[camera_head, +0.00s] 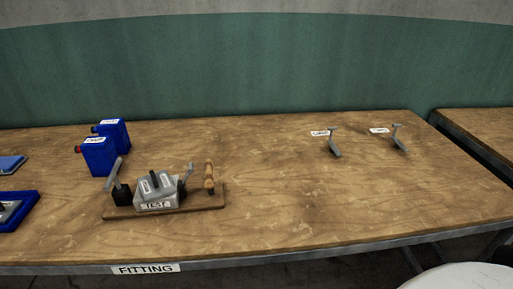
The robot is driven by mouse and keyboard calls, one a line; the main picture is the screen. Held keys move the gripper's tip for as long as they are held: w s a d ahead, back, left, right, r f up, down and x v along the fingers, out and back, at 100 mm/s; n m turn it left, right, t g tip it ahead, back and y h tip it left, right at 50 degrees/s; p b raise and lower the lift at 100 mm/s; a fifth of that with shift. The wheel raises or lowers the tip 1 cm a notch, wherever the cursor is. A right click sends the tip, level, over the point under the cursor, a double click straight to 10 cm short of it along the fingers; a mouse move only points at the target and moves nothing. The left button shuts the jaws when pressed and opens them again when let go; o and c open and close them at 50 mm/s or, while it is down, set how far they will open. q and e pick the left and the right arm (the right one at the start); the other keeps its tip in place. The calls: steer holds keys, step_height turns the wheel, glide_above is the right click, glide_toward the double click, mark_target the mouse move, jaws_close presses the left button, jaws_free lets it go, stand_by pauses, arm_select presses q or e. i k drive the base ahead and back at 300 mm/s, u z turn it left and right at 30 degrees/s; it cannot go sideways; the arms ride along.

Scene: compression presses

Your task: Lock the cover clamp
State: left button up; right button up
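A wooden base board (210,201) lies on the table left of centre. On it stands a grey box with a "TEST" label (156,204). A grey cover with a dark handle (155,183) and small labels sits on top of the box. At the box's right side is a clamp with an upright wooden handle (209,176) and a grey metal arm (189,172) tilted up. I cannot tell whether the arm touches the cover. At the left end a black block (121,195) carries a tilted grey lever (114,174). Neither of my grippers is in view.
Two blue containers (98,156) stand behind the board. Blue trays (16,209) sit at the left edge. Two grey metal pieces (335,147) with labels stand at the back right. The middle and right front of the table (330,205) are clear. A "FITTING" label (145,269) marks the front edge.

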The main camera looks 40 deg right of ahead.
mark_target(190, 171)
steer(key=z, duration=0.6)
steer(key=i, duration=0.55)
steer(key=z, duration=0.5)
steer(key=k, duration=0.5)
steer(key=u, duration=2.2)
steer(key=k, duration=1.05)
steer(key=z, duration=1.3)
steer(key=i, duration=0.55)
steer(key=z, duration=0.05)
